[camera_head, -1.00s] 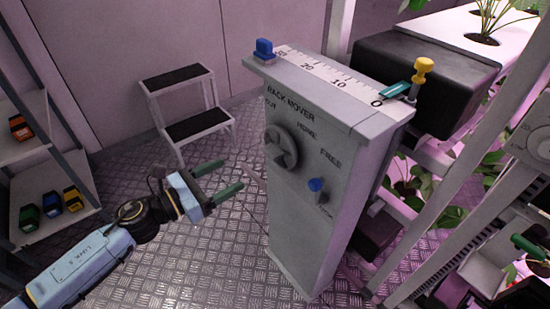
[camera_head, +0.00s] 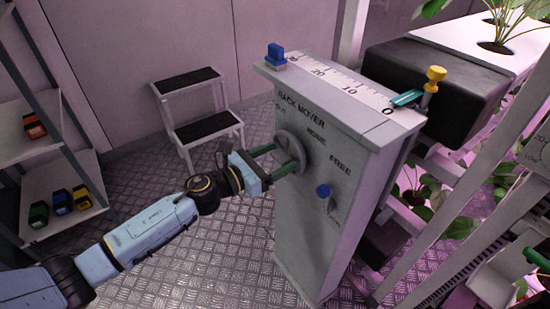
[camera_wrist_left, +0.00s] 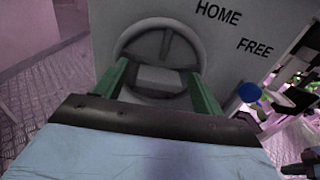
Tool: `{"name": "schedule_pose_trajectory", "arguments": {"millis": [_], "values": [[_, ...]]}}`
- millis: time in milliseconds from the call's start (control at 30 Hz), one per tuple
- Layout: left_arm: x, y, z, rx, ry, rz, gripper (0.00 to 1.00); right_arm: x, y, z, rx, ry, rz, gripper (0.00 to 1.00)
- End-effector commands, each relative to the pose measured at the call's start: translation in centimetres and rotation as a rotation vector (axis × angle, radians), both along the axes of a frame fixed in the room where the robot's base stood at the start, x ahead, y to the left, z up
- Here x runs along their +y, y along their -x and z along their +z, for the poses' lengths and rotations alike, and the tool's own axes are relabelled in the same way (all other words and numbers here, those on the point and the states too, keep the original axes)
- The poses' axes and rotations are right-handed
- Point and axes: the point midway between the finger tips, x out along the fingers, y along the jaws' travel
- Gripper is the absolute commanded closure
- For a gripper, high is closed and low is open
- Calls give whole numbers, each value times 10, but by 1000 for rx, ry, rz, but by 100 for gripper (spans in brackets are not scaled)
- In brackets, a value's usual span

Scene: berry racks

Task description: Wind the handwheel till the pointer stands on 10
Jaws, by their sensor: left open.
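The grey handwheel (camera_head: 291,152) is on the front of the grey "RACK MOVER" cabinet (camera_head: 310,230). My left gripper (camera_head: 284,158) is open at the wheel, its green fingers reaching to the wheel's face. In the left wrist view the fingers lie on either side of the wheel's block-like hub (camera_wrist_left: 158,78); I cannot tell whether they touch it. The teal pointer (camera_head: 406,98) stands near 0 on the white scale (camera_head: 335,79) atop the cabinet. What seems a green finger of my right gripper (camera_head: 537,258) is at the right edge, mostly cut off.
A blue knob (camera_head: 324,191) sits below "FREE". A step stool (camera_head: 205,128) is behind my left arm. Shelves (camera_head: 60,180) stand at left, plant racks at right.

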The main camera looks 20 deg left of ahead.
Motion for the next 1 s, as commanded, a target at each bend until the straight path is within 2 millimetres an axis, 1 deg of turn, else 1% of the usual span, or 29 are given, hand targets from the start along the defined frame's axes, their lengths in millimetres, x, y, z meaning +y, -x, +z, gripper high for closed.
{"name": "schedule_pose_trajectory", "arguments": {"millis": [133, 167, 400, 500, 867, 967, 1000], "values": [[0, 0, 0, 0, 0, 0, 31, 0, 0, 0, 1, -1, 0, 100], [0, 0, 0, 0, 0, 0, 32, 0, 0, 0, 1, -1, 0, 100], [0, 0, 0, 0, 0, 0, 64, 1, 2, 0, 2, -2, 0, 100], [0, 0, 0, 0, 0, 0, 76, 1, 2, -1, 2, -2, 0, 100], [0, 0, 1, 39, 50, 0, 76, 0, 3, -1, -2, -3, 0, 100], [1, 0, 1, 74, 95, 1, 76, -2, 5, -6, 5, 0, -1, 100], [1, 0, 1, 92, 117, 1, 76, -5, 4, -10, 6, 5, -2, 100]]}}
